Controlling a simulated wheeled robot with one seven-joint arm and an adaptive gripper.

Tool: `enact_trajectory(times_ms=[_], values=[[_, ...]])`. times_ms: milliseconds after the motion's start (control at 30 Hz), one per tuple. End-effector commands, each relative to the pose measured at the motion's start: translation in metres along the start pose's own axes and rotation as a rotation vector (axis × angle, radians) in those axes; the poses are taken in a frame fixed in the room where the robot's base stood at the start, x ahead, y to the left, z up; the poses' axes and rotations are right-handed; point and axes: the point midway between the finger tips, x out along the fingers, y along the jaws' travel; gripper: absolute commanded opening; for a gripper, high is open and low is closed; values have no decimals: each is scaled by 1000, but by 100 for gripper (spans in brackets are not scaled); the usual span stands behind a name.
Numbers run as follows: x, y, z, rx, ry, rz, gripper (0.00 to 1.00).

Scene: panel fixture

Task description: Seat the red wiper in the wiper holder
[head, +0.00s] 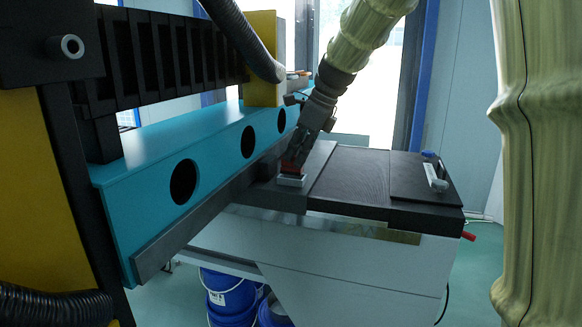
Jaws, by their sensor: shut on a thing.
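My gripper (294,162) points down over the left part of the dark bench top. It is shut on a small red piece, which I take to be the red wiper (291,169); the fingers and the dark arm hide part of it. Right under the red piece is a small pale grey block with a light rim (290,181), which may be the wiper holder. The red piece looks to be at or just above this block; I cannot tell whether they touch or whether it is inside.
The dark bench top (350,180) is mostly clear. A raised plate with a white handle-like part (436,178) lies at its right. A teal beam with round holes (215,150) runs close along the left. Blue buckets (230,297) stand below.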

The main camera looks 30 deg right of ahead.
Motion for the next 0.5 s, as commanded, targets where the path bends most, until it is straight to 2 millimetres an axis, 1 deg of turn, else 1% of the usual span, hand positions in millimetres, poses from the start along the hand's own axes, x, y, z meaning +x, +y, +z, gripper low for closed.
enact_trajectory(times_ms=[67,233,367,500], values=[[0,-5,-3,3,-1,-2,0],[-3,-10,-9,10,-1,-5,0],[-1,-18,-12,12,-1,-6,0],[12,-18,-20,14,0,-7,0]])
